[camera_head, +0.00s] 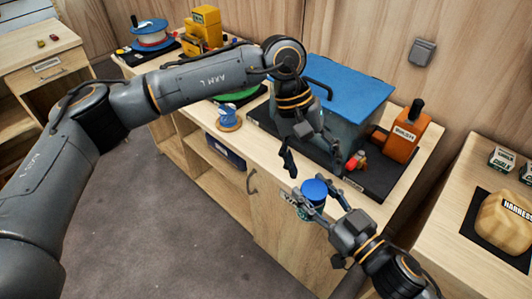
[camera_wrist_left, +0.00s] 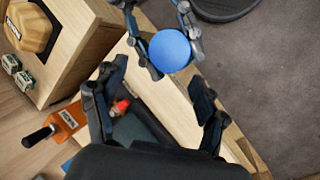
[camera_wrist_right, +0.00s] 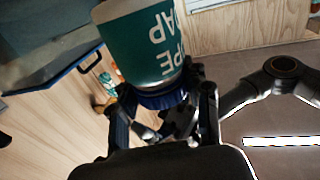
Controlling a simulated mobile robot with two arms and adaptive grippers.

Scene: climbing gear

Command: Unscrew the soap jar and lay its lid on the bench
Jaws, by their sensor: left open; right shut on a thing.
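The soap jar (camera_head: 303,212) has a round blue lid (camera_head: 314,188) on top. It is held up near the bench's front edge, and its white body with a teal label shows upside down in the right wrist view (camera_wrist_right: 150,42). My right gripper (camera_head: 318,203) is shut around the jar near the lid; I cannot tell exactly where the fingers press. My left gripper (camera_head: 312,158) is open and empty just above the lid, apart from it. In the left wrist view the lid (camera_wrist_left: 170,51) lies beyond the open fingers. The wooden bench (camera_head: 213,122) is behind.
A grey box with a blue top (camera_head: 345,85) stands on a black mat. An orange bottle (camera_head: 405,135) and a small red-capped item (camera_head: 356,160) are beside it. A blue-and-tan spool (camera_head: 229,118) sits farther left. A side table with a harness pack (camera_head: 505,220) is at right.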

